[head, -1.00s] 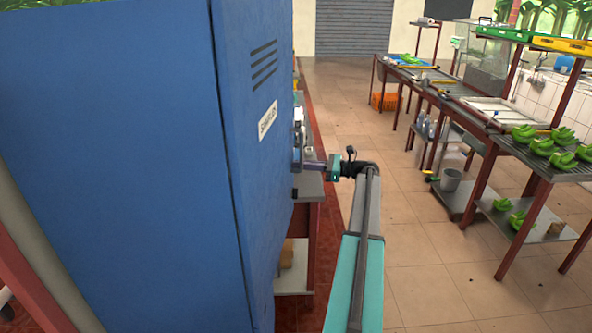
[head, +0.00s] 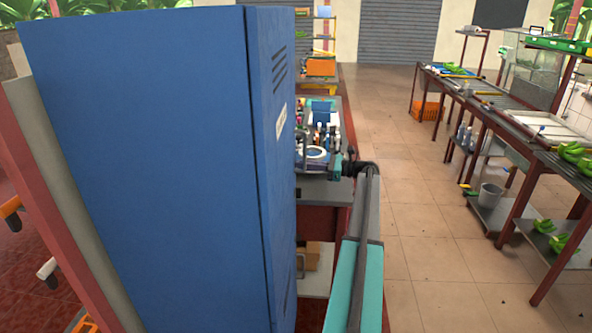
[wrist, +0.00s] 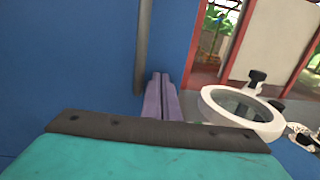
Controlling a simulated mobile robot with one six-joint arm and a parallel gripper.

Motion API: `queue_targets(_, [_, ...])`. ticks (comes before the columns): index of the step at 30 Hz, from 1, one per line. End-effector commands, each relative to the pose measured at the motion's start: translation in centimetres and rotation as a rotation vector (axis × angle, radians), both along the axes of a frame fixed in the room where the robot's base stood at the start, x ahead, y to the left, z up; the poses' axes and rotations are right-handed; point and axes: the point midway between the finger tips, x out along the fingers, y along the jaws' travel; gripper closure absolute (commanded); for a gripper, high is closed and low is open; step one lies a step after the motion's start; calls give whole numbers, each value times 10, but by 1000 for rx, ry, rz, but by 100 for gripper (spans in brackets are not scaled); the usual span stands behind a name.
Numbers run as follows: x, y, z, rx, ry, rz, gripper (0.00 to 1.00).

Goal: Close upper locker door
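The tall blue locker (head: 150,170) fills the left of the head view. Its narrow front, seen at a steep angle, carries the upper door (head: 280,150) with vent slots and a white label. I cannot tell how far this door stands open. My gripper (wrist: 161,97) shows in the wrist view, its two purple fingers side by side with nothing visible between them. They point at a blue panel (wrist: 70,60), just right of a vertical grey bar handle (wrist: 142,45). I cannot tell whether they touch it. In the head view the fingertips are not clear.
A cluttered bench (head: 325,190) stands just beyond the locker. A white-rimmed round lens (wrist: 240,112) is close to the right of my gripper. Long work tables (head: 500,120) with bananas stand at the right. The tiled floor (head: 420,220) between is clear.

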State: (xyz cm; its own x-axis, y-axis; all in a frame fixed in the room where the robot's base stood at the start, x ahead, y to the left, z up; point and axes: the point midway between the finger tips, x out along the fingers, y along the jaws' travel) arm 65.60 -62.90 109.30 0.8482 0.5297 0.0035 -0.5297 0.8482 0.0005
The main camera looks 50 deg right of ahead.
Motion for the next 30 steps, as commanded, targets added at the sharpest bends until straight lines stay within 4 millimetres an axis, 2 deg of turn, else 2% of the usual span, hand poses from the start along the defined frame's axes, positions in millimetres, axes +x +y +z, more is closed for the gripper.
queue_targets(1, [10, 9, 3, 1, -4, 13, 100])
queue_targets(15, [6, 4, 4, 1, -6, 11, 100])
queue_targets(26, [-20, -25, 3, 4, -7, 5, 100])
queue_targets(30, [-38, -38, -1, 2, -7, 2, 100])
